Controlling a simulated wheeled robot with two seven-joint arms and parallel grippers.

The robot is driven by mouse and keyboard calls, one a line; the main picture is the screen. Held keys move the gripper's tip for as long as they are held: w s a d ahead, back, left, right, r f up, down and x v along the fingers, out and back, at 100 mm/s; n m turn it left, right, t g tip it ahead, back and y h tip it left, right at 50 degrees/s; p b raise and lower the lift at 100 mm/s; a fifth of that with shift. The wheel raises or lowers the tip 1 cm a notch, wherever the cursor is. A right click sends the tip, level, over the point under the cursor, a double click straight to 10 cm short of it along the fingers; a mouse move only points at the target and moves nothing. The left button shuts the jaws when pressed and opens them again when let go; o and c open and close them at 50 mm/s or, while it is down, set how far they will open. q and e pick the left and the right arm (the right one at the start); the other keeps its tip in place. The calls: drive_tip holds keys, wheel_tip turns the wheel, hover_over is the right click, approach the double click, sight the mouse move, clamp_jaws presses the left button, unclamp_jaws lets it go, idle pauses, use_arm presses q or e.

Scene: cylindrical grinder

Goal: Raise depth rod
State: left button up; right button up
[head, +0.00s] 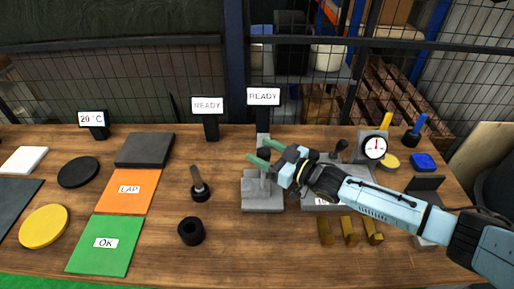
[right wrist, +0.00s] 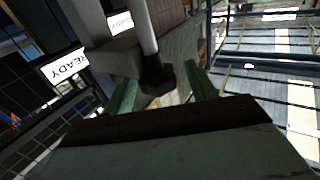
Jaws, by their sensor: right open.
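A grey gauge stand (head: 263,199) with an upright column stands on the bench near the middle. In the right wrist view, a pale rod (right wrist: 142,28), which looks like the depth rod, ends in a dark tip (right wrist: 157,78) beside a grey block (right wrist: 112,58). My right gripper (head: 263,152) reaches in from the right at the top of the stand. Its two green fingers are apart, also seen in the wrist view (right wrist: 161,89). The dark tip shows between them, with no visible grip. In the head view the fingers partly hide the stand's upper part. My left gripper is out of view.
A dial gauge (head: 375,148) stands behind my right arm. Brass blocks (head: 349,231) lie in front of it. A black ring (head: 191,231) and a dark upright plunger (head: 199,188) stand left of the stand. An orange LAP mat (head: 128,203) and green OK mat (head: 115,261) lie further left.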

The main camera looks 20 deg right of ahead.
drive_tip(key=shift+x, duration=1.15)
